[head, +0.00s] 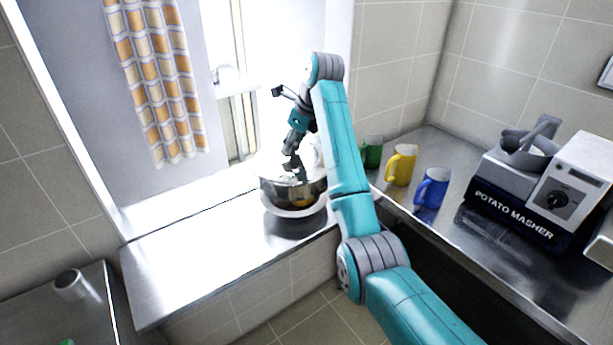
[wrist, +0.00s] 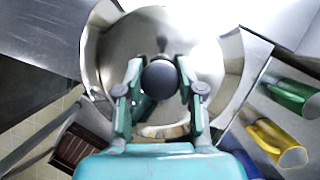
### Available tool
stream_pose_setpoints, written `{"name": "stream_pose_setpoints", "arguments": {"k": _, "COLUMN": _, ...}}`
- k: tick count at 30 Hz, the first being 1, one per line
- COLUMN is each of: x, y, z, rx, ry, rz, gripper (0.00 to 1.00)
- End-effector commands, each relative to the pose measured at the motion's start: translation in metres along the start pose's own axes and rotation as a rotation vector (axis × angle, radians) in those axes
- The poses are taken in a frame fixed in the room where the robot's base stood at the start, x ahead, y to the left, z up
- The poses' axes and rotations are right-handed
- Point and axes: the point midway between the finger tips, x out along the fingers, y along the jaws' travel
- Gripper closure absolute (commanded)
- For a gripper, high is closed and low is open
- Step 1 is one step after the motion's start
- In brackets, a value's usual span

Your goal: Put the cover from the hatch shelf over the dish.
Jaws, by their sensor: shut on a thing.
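The cover (head: 290,189) is a shiny metal dome with a dark round knob (wrist: 160,78). My gripper (head: 290,166) is shut on this knob, with one finger on each side in the wrist view (wrist: 159,82). The dome (wrist: 150,38) spreads out beyond the fingers there. The pale dish (head: 293,212) is on the metal counter directly under the cover in the head view. An orange patch shows low at the cover's front; I cannot tell whether it is food or a reflection. The cover looks roughly level. I cannot tell whether its rim touches the dish.
A green mug (head: 373,153), a yellow mug (head: 401,166) and a blue mug (head: 432,188) stand on the right counter, close to my arm. A potato masher machine (head: 530,210) is farther right. The metal counter (head: 195,255) left of the dish is clear. A curtain (head: 155,80) hangs by the bright window.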

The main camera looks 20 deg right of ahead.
Motion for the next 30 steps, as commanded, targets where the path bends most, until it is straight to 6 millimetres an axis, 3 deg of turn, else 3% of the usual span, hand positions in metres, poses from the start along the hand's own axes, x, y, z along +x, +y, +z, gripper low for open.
{"name": "stream_pose_setpoints", "arguments": {"k": 6, "x": 0.035, "y": 0.0, "z": -0.015, "rx": 0.0, "ry": 0.001, "rz": 0.0, "gripper": 1.0}}
{"name": "stream_pose_setpoints", "arguments": {"k": 18, "x": 0.075, "y": 0.0, "z": -0.031, "rx": 0.001, "ry": 0.0, "rz": 0.0, "gripper": 1.0}}
{"name": "stream_pose_setpoints", "arguments": {"k": 30, "x": 0.082, "y": 0.0, "z": -0.034, "rx": 0.0, "ry": 0.0, "rz": -0.001, "gripper": 1.0}}
